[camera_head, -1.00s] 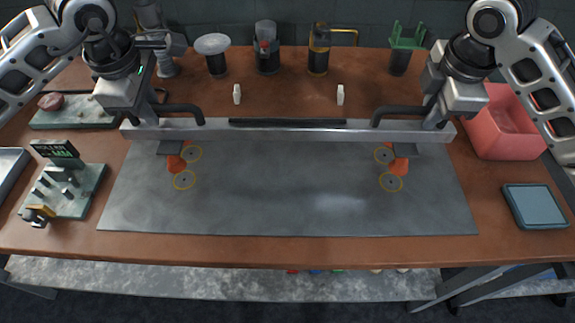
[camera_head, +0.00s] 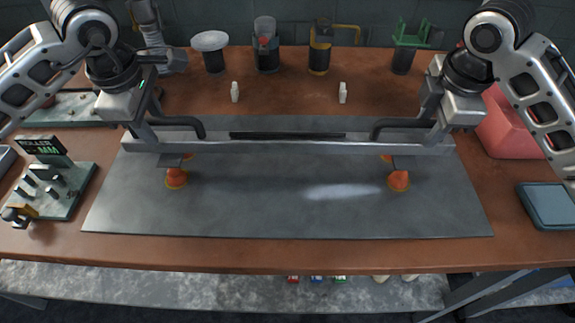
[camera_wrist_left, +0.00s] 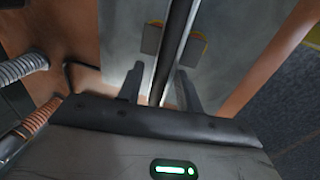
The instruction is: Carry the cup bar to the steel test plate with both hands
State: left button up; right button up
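The cup bar (camera_head: 285,147) is a long grey metal beam with black arched handles near its ends and orange suction cups below. It spans the steel test plate (camera_head: 290,215), a flat grey sheet. Its front cups (camera_head: 176,178) and (camera_head: 399,181) sit over yellow-ringed marks; I cannot tell if they press on the plate. The rear cups are mostly hidden by the beam. My left gripper (camera_head: 147,122) is shut on the left handle; in the left wrist view its fingers flank the dark handle (camera_wrist_left: 178,40). My right gripper (camera_head: 436,122) appears shut on the right handle.
Jars and holders line the table's back.

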pick_arm(q)
notch_tip(320, 180, up, 12)
jog(key=s, duration=0.2)
jog(key=shift+s+f, duration=0.15)
jog(key=shift+s, duration=0.05)
pick_arm(e)
notch_tip(320, 180, up, 12)
jog(key=s, duration=0.2)
jog(key=shift+s, duration=0.2)
jog(key=shift+f, duration=0.15)
dwell(0.4)
